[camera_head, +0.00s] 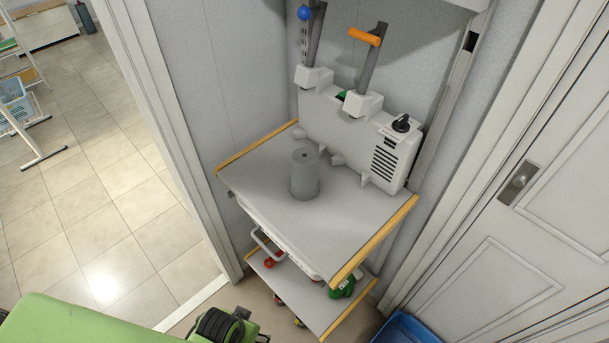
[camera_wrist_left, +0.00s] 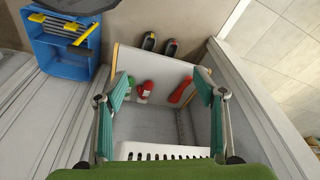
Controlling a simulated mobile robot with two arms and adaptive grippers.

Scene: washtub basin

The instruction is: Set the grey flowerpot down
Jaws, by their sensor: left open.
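The grey flowerpot (camera_head: 304,174) stands upside down on the grey top board (camera_head: 340,215) of a shelf unit in the head view, its narrow end with a small dark hole facing up. No gripper touches it there. My left gripper (camera_wrist_left: 165,87) is open in the left wrist view, its two teal fingers wide apart with nothing held between them. The flowerpot is not seen in the wrist view. In the head view my green left arm comes in at the lower left, and its fingers do not show. My right gripper is in neither view.
A white appliance (camera_head: 350,135) with a black knob stands behind the pot. A lower shelf (camera_head: 318,308) holds red and green items. A blue crate (camera_head: 402,330) is on the floor by the white door (camera_head: 525,185). The board's front is clear.

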